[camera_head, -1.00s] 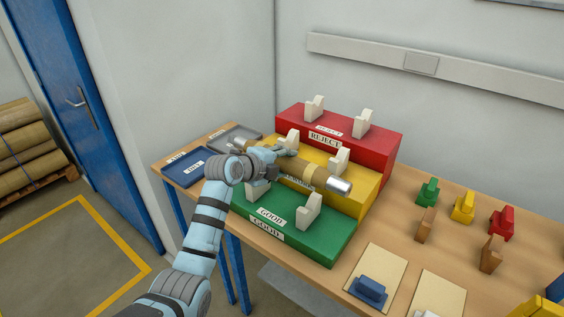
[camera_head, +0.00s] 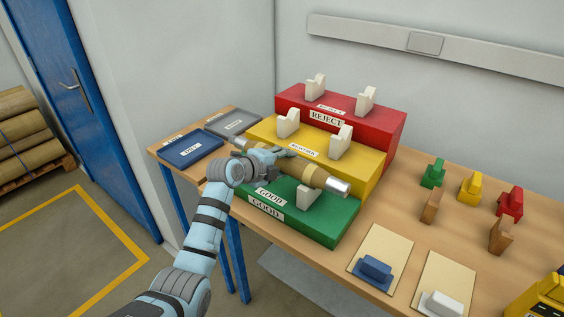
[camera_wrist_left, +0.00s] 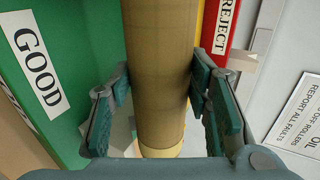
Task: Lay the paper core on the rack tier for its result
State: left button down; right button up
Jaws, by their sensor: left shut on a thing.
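The paper core (camera_head: 312,175) is a tan roll with silver ends. My left gripper (camera_head: 283,160) is shut on it around its middle. In the left wrist view the core (camera_wrist_left: 157,60) runs between the two fingers (camera_wrist_left: 160,95). The core is held over the green GOOD tier (camera_head: 325,230), in front of the yellow tier (camera_head: 368,172). The right white cradle (camera_head: 307,198) of the green tier is below the core's right part; the left one is hidden by my arm. Whether the core touches the cradles cannot be told. My right gripper is not in view.
The yellow tier's cradles (camera_head: 339,141) and the red REJECT tier's cradles (camera_head: 366,98) are empty. Blue (camera_head: 192,149) and grey (camera_head: 230,122) trays stand at left. Colored blocks (camera_head: 470,188), brown stands (camera_head: 501,236) and cream boards (camera_head: 380,251) lie to the right.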

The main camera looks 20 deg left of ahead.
pick_arm(q)
jog(key=shift+f, duration=0.1)
dwell(0.7)
jog(key=c, duration=0.8)
grip_release()
jog(key=shift+c, duration=0.2)
jog(key=shift+o, duration=0.4)
jog(key=shift+s, duration=0.1)
jog(key=shift+f, duration=0.1)
jog(key=v, duration=1.2)
jog(key=shift+d, duration=0.15)
